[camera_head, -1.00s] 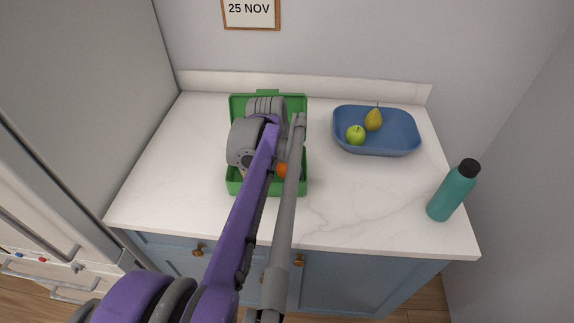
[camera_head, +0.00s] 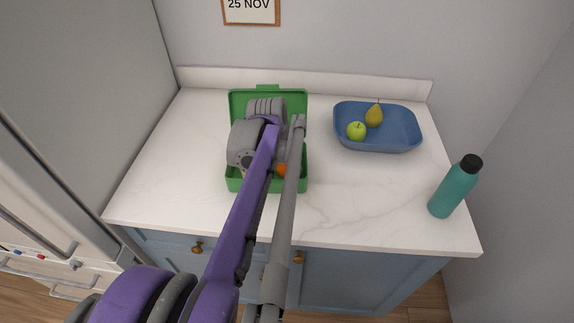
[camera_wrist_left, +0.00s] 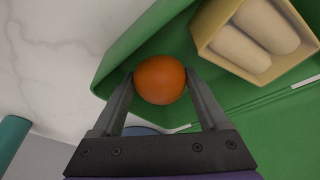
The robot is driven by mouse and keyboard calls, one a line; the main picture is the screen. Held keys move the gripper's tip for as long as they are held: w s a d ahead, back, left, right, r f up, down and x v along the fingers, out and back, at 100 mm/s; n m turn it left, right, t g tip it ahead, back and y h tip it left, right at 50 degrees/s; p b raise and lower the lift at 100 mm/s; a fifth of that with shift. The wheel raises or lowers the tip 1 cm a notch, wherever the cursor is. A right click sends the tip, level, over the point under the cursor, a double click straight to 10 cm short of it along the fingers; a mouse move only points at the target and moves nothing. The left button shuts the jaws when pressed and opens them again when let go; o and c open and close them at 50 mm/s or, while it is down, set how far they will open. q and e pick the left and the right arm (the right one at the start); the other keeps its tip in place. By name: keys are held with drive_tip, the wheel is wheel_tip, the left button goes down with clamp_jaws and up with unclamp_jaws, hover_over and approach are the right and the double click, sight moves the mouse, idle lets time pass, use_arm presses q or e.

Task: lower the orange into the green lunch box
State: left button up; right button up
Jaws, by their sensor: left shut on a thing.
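The orange (camera_wrist_left: 160,80) is between the two fingers of my left gripper (camera_wrist_left: 160,88) in the left wrist view, and the fingers are shut on it. The green lunch box (camera_head: 234,183) stands open on the counter with its lid raised at the back. My left arm and gripper cover most of the box in the head view; a bit of the orange (camera_head: 282,171) shows beside the arm, over the front part of the box. In the wrist view the green box (camera_wrist_left: 140,45) surrounds the orange. I cannot tell whether the orange touches the floor. My right gripper is not in view.
A pale container (camera_wrist_left: 208,42) with whitish rounded items sits in the box. A blue tray (camera_head: 400,145) to the right holds a green apple (camera_head: 356,131) and a pear (camera_head: 374,116). A teal bottle (camera_head: 453,192) stands at the right counter edge. The counter's left is clear.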

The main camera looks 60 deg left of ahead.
use_arm(q)
drive_tip(key=shift+f, duration=0.2)
idle(0.5)
drive_tip(key=o, duration=1.4)
drive_tip(key=p+v, duration=0.1)
drive_tip(key=v, duration=0.9)
drive_tip(key=shift+s+r, duration=0.15)
drive_tip(key=shift+r, duration=0.2)
